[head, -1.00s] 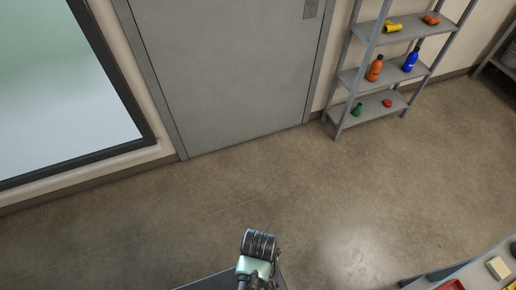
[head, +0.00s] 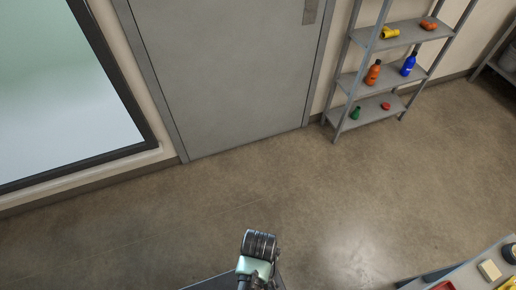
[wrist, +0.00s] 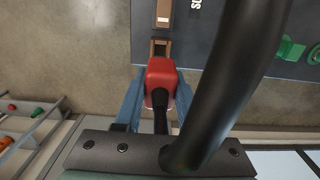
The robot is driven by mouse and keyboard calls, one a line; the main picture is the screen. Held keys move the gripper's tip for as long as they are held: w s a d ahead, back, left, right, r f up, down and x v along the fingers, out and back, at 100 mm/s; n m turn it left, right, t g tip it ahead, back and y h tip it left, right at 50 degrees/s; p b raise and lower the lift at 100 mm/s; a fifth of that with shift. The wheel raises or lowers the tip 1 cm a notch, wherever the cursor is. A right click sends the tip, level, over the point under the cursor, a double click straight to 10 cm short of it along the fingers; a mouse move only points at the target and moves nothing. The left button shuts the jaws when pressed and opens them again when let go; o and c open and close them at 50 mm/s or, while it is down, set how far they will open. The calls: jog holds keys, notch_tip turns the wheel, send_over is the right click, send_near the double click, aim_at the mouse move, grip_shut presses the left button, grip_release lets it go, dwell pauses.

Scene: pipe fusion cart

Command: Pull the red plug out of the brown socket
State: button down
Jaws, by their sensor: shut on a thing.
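The red plug (wrist: 161,74) is in the middle of the wrist view, with its black cable running back toward my wrist. My gripper (wrist: 159,92) has its blue fingers on either side of the plug and is shut on it. The brown socket (wrist: 160,47) shows just beyond the plug's front, at the edge of a dark grey panel. I cannot tell whether the plug is still seated in it or slightly apart. A thick black arm-like tube covers part of the wrist view to the right. Plug and socket are not visible in the head view.
Another brown block (wrist: 163,12) lies beyond the socket. Green parts (wrist: 290,49) sit on the panel's right. In the head view, a shelf (head: 376,78) with bottles stands by a grey door (head: 222,75). A bench corner (head: 468,276) with small items is at lower right. Open floor lies between.

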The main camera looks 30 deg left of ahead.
jog(key=shift+r+p, duration=2.9)
jog(key=shift+r, duration=0.25)
jog(key=shift+f, duration=0.1)
